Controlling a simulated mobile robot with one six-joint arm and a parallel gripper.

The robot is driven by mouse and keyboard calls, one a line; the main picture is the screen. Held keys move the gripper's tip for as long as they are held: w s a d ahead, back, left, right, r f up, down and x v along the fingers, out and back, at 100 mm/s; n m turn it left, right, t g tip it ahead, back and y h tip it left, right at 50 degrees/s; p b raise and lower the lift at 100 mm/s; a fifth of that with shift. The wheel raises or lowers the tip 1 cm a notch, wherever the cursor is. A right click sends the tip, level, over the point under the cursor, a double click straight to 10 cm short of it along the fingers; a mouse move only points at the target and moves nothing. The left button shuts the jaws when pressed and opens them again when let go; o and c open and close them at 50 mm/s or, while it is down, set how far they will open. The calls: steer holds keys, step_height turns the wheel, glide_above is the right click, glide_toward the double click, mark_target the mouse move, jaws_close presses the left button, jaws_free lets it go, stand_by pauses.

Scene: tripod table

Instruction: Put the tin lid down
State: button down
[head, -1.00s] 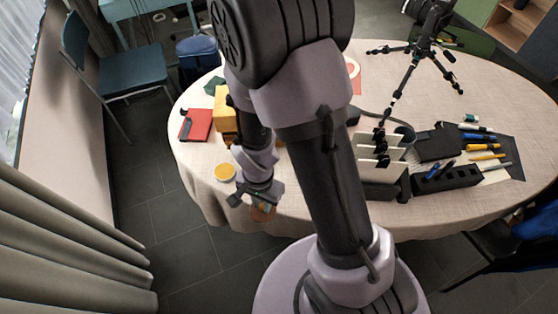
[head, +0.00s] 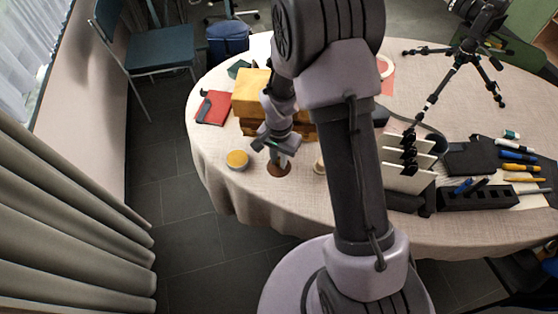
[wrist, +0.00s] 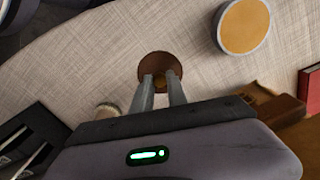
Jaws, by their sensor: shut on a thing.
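The tin lid (head: 279,171) is a small brown disc, and it also shows in the wrist view (wrist: 161,66). The lid is over the pale tablecloth near the table's front left edge. I cannot tell whether its underside touches the cloth. A round tin (head: 237,160) with a yellow top face stands to the left of the lid, and shows at the upper right in the wrist view (wrist: 243,27), apart from it.
A yellow-brown box (head: 250,92) stands behind my gripper, with a red notebook (head: 213,108) left of it. A small pale cylinder (head: 319,167) is just right of the lid. A card holder (head: 405,180) stands farther right. Bare tablecloth (head: 245,198) lies in front.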

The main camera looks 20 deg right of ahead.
steer(key=shift+r, duration=0.15)
steer(key=c, duration=1.3)
jaws_free()
